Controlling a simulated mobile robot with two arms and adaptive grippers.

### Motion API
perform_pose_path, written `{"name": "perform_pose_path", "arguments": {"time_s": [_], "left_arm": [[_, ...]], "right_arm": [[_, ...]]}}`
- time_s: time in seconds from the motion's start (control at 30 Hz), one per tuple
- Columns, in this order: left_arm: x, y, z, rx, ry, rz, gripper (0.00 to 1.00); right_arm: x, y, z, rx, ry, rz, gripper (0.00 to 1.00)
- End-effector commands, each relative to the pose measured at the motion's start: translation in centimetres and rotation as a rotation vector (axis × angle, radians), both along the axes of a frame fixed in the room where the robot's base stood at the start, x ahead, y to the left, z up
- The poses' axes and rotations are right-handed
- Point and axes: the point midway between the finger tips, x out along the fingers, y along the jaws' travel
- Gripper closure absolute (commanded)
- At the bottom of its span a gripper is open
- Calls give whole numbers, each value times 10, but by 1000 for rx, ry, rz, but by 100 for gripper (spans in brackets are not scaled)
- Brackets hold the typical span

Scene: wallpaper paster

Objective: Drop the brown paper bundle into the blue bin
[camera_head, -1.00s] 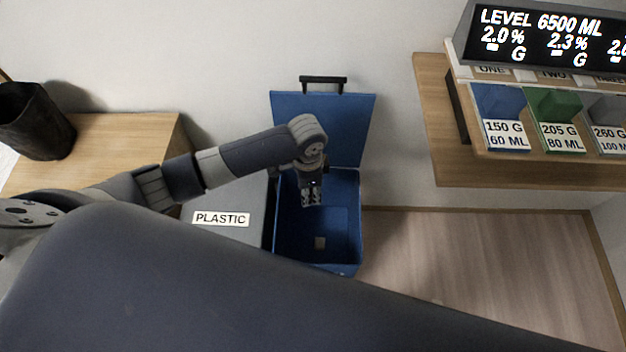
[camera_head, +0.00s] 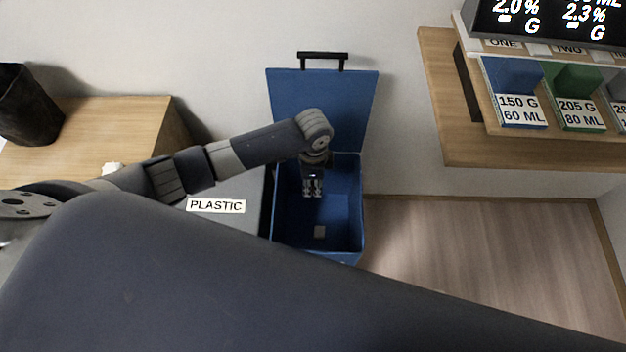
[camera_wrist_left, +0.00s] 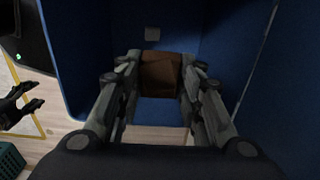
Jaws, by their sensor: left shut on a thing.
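The blue bin (camera_head: 347,215) stands open on the floor, its lid (camera_head: 322,105) raised against the wall. My left gripper (camera_head: 313,192) hangs over the bin's opening, fingers pointing down. In the left wrist view the gripper (camera_wrist_left: 160,82) is shut on the brown paper bundle (camera_wrist_left: 160,70), held between its fingertips with blue bin walls around it. The bundle cannot be made out in the head view. What looks like my right gripper (camera_wrist_left: 22,104) shows dark at the left edge of the left wrist view, outside the bin, its fingers apart and empty.
A grey bin labelled PLASTIC (camera_head: 217,206) stands directly left of the blue bin. A wooden shelf (camera_head: 455,150) with small coloured bins is at the right. A dark basket (camera_head: 28,105) stands on a wooden top at the left. A small pale square (camera_head: 319,232) is inside the blue bin.

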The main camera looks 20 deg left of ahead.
Motion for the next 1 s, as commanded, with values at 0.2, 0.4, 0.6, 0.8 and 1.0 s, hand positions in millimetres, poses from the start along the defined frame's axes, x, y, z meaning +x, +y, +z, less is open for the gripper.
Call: {"name": "perform_pose_path", "arguments": {"time_s": [0.2,0.4,0.6,0.8,1.0], "left_arm": [[0,0,-4,0,-1,0,80],[0,0,-4,0,0,0,50],[0,0,-4,0,0,0,42],[0,0,-2,0,-1,0,42],[1,0,23,-2,-4,-1,42]], "right_arm": [[1,4,-5,4,-1,-2,42],[5,4,-5,5,-8,-2,42],[7,4,-4,6,-12,-2,42],[9,-3,-4,-3,-14,0,42],[8,-1,-4,0,-12,-1,42]]}}
